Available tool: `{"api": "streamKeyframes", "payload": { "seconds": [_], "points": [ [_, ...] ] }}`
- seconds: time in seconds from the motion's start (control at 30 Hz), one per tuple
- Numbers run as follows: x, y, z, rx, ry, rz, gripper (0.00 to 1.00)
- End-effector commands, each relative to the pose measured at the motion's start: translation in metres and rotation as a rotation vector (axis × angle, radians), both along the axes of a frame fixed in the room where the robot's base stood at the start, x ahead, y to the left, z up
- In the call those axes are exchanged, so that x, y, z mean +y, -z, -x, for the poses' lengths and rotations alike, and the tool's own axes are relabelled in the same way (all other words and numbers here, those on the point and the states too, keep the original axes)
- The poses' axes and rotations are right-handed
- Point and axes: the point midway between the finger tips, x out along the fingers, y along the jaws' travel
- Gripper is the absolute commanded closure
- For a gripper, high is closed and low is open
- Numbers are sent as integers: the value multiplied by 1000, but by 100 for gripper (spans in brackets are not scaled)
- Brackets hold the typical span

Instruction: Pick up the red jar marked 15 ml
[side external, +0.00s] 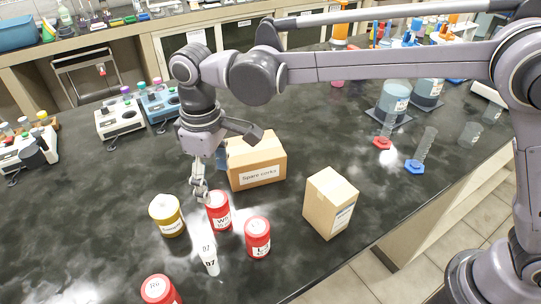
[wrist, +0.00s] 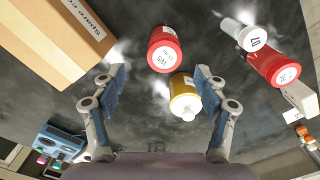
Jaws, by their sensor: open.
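Three red jars stand on the dark bench in the side view: one close to my gripper (side external: 218,210), one to its right (side external: 257,237) and one at the bottom edge (side external: 160,290). Their labels are too small to read surely, so I cannot tell which is marked 15 ml. In the wrist view, one red jar (wrist: 163,48) lies just beyond the fingertips, between their lines, and another (wrist: 275,66) is at the right. My gripper (side external: 200,188) is open and empty above the bench, beside the nearest red jar; its spread fingers also show in the wrist view (wrist: 159,75).
A yellow jar (side external: 167,216) stands left of the nearest red jar; it shows between the fingers in the wrist view (wrist: 183,100). A white tube (side external: 208,252) stands in front. A "Spare corks" box (side external: 257,163) is behind, another box (side external: 330,203) at right.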

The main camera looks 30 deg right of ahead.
Motion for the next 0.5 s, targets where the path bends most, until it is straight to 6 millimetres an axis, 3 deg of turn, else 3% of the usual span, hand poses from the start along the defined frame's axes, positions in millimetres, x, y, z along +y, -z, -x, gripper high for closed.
{"api": "streamKeyframes", "payload": {
  "seconds": [0.5],
  "points": [
    [3,57,1,4,-5,3,27]
  ]
}}
